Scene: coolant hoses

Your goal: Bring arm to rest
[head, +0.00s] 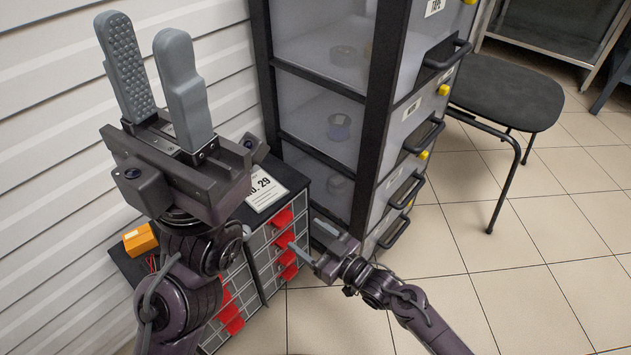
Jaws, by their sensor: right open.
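My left gripper (145,45) is raised upright at the upper left, close to the camera. Its two grey fingers stand apart with nothing between them, and one ridged pad shows. My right gripper (305,240) is lower and further off, near the middle of the picture. It points left towards the front of a low drawer cabinet (255,262); its jaws are apart and I see nothing held. I cannot tell whether it touches the cabinet.
A tall black-framed cabinet (262,60) with clear sides and handled drawers stands behind the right gripper. An orange box (140,240) and a labelled card (265,190) lie on the low cabinet. A dark chair (505,92) stands right. Tiled floor (500,270) is clear at lower right.

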